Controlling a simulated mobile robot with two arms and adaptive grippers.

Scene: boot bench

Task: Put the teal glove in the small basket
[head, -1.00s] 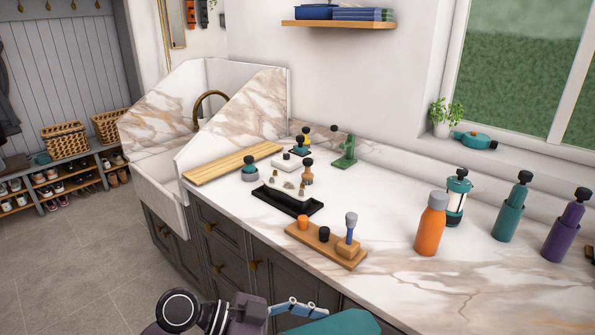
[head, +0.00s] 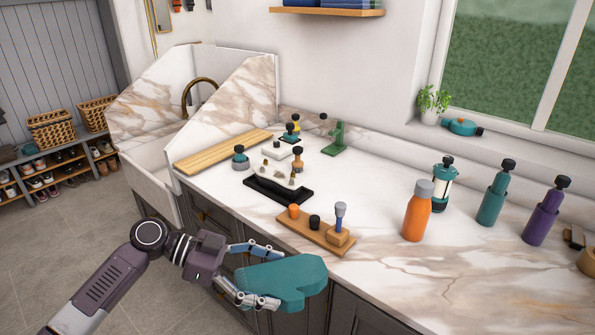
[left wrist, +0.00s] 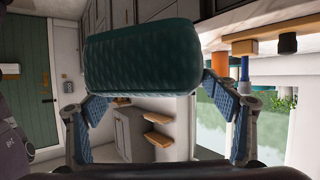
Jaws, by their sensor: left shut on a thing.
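The teal glove (head: 288,282) is held in front of the counter's front edge, above the floor. My left gripper (head: 262,276) is shut on its cuff end, and the thumb and hand part point right. The glove (left wrist: 143,60) also fills the upper middle of the left wrist view, between the two fingers. Two wicker baskets stand on the shoe bench at the far left: a larger one (head: 51,129) and one farther right (head: 97,113) that looks smaller. I cannot tell for sure which is the small basket. My right gripper does not show.
The marble counter (head: 385,267) holds a wooden stand (head: 315,235), a black tray (head: 278,191), an orange bottle (head: 417,212) and several other bottles. The sink (head: 150,167) lies between counter and bench. The grey floor (head: 70,240) at left is clear.

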